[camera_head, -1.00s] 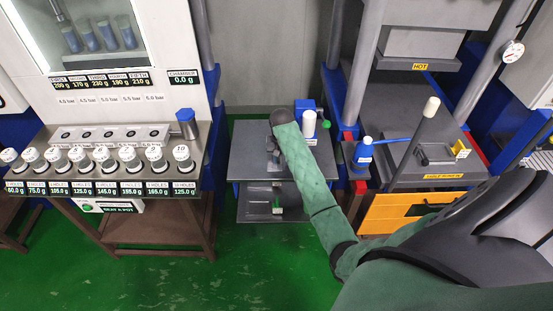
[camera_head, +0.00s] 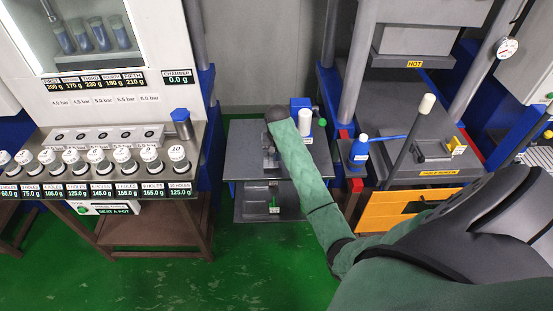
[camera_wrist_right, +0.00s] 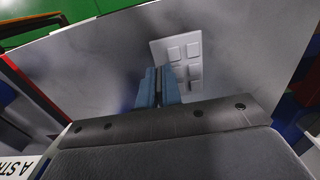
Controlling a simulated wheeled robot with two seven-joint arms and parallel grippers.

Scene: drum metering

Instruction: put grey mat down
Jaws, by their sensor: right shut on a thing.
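The grey mat (camera_wrist_right: 174,50) is a light grey rectangular piece with raised square pads, seen in the right wrist view. My right gripper (camera_wrist_right: 159,82) has its blue fingers closed together at the mat's near edge, shut on it. Behind the mat is a smooth grey surface; I cannot tell whether the mat touches it. In the head view my green right arm reaches over the low grey table (camera_head: 244,148), and the right gripper (camera_head: 270,158) points down there, partly hidden by the forearm. The mat is not clear in that view. My left gripper is not in view.
A white bottle (camera_head: 305,121) stands at the table's back right. A blue bottle (camera_head: 359,150) stands by the press (camera_head: 400,115) on the right. The bench with several white-capped pots (camera_head: 124,155) is on the left. The table's left part looks clear.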

